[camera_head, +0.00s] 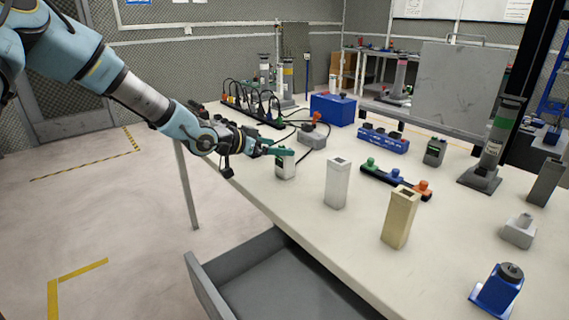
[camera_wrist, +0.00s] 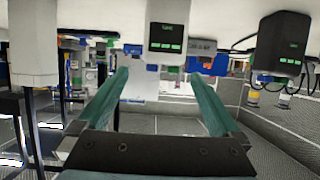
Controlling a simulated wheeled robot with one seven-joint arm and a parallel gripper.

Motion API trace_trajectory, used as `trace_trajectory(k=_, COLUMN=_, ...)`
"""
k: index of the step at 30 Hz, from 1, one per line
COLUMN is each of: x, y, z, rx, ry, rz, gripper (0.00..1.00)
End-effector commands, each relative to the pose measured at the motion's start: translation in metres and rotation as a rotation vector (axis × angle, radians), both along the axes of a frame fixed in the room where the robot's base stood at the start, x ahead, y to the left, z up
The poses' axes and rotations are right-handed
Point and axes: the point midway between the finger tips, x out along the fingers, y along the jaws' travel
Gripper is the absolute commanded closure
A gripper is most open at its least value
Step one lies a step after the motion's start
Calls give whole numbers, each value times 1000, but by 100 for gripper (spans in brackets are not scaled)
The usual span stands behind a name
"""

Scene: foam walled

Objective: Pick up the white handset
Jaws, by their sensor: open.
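The white handset (camera_head: 285,170) stands upright near the left edge of the table; its white body with a dark panel and green marks shows in the wrist view (camera_wrist: 168,14). My gripper (camera_head: 283,150) is open, with its two teal fingers at the handset's upper end. In the wrist view the picture is upside down, and the fingers (camera_wrist: 158,76) point toward the handset, one to each side of it. I cannot tell whether they touch it. The fingers hide part of the handset's top in the head view.
A tall white box (camera_head: 338,184) and a tan box (camera_head: 401,217) stand close by on the table (camera_head: 330,245). A strip with coloured knobs (camera_head: 395,181) lies behind them. A dark device (camera_wrist: 283,44) is to the right in the wrist view. An open drawer (camera_head: 270,285) juts out below.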

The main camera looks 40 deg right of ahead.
Motion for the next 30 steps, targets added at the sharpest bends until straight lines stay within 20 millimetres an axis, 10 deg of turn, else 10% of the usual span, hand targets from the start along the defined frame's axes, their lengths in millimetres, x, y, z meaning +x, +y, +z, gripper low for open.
trace_trajectory(k=17, x=1, y=-36, z=-19, rx=2, ry=0, rz=0, gripper=1)
trace_trajectory(k=30, x=1, y=-36, z=-19, rx=1, ry=0, rz=0, gripper=51)
